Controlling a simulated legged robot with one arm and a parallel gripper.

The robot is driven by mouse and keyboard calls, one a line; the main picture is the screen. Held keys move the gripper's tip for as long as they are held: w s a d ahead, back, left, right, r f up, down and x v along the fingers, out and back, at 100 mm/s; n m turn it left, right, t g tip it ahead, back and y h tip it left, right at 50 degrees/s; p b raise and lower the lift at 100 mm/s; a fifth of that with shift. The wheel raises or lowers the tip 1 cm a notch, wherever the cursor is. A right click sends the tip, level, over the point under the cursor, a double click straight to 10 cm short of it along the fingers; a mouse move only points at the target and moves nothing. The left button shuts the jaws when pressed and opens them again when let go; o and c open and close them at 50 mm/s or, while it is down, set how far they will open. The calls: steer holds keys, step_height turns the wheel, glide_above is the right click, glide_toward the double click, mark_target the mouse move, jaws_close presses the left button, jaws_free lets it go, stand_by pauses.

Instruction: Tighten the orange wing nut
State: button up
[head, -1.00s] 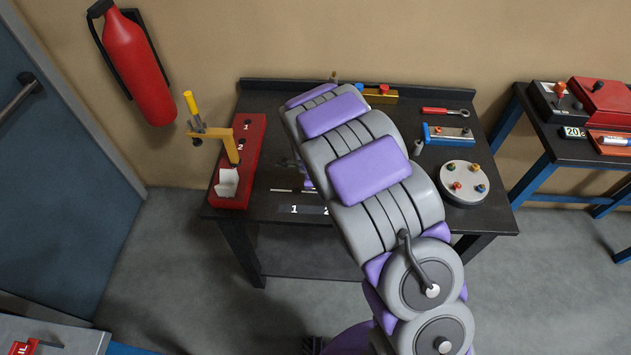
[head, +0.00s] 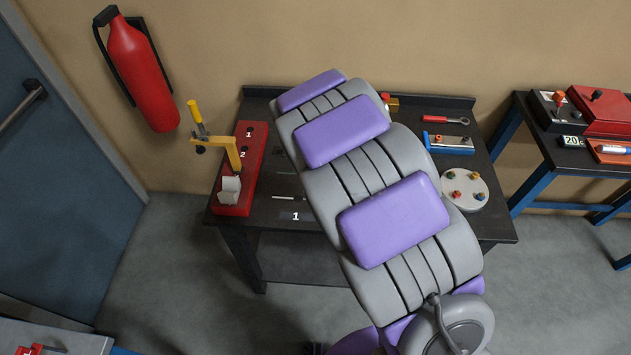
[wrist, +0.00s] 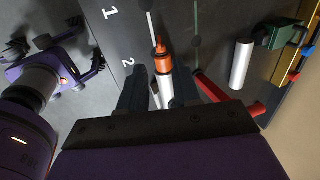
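In the wrist view an orange piece (wrist: 160,46) with a narrow pointed top sits at the end of a pale cylinder (wrist: 165,70), near the mark 2. I cannot tell for sure that it is the wing nut. My gripper (wrist: 158,78) has its two dark fingers apart, with a visible gap. The orange piece lies just beyond the fingertips, and part of the pale cylinder shows between them. I see no finger closed on it. In the head view my arm hides my gripper and this part of the bench.
The dark bench (head: 290,238) carries a red block (head: 254,150) with a yellow-handled clamp (head: 200,125), a blue fixture (head: 450,143), a red wrench (head: 446,120) and a round plate (head: 466,202) with coloured knobs.

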steer(key=v, duration=0.6)
steer(key=shift+p, duration=0.3)
steer(key=shift+r, duration=0.1)
